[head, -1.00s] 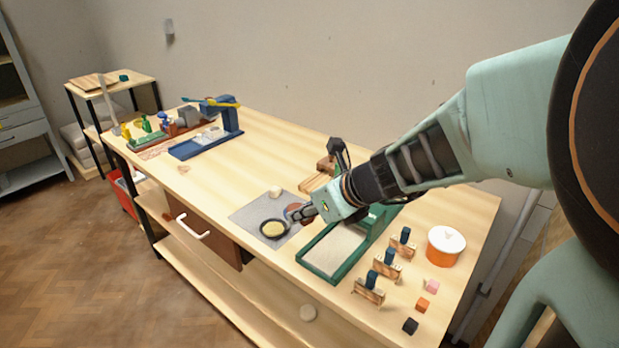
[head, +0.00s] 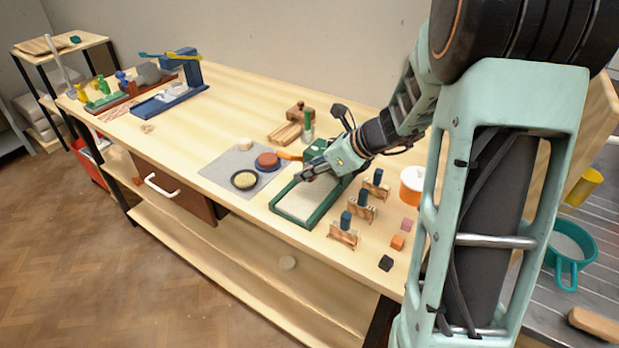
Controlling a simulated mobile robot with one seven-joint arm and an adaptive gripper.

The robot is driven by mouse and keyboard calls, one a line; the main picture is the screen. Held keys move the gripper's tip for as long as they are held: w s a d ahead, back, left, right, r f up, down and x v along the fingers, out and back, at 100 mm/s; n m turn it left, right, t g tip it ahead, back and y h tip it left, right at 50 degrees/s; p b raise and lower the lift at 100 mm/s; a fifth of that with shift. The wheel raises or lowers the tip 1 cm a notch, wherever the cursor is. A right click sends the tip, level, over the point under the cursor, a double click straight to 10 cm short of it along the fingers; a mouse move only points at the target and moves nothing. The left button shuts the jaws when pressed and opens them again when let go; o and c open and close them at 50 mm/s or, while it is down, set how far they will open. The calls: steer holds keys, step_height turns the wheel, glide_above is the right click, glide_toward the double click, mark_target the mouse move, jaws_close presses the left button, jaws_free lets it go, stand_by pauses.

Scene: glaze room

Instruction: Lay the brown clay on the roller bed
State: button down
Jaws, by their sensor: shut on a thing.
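The roller bed seems to be the green-framed tray (head: 300,203) with a pale flat surface, near the front of the table. A round reddish-brown piece (head: 268,161), perhaps clay, lies on the grey mat (head: 215,172) left of it. My gripper (head: 302,175) reaches in from the right, just over the far left part of the bed and apart from the round piece. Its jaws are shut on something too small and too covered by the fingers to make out. The clearance above the bed cannot be told.
A black-rimmed pan (head: 245,180) and a cream lump (head: 246,144) are on the mat. Stands with blue knobs (head: 344,230), small cubes (head: 398,243) and a white-orange tub (head: 411,186) are right of the bed. Wooden blocks (head: 290,133) are behind. The table's left middle is clear.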

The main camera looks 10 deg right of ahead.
mark_target(317, 177)
steer(key=shift+w+d+f+b, duration=0.1)
steer(key=shift+d+f+b, duration=0.1)
steer(key=shift+f, duration=0.8)
steer(key=shift+w+d+f+b, duration=0.1)
steer(key=shift+f+b, duration=0.1)
steer(key=shift+f, duration=0.75)
steer(key=shift+f, duration=0.15)
steer(key=c, duration=1.6)
jaws_free()
steer(key=shift+r, duration=0.25)
steer(key=p+v, duration=0.1)
steer(key=v, duration=1.1)
steer(key=shift+p, duration=0.3)
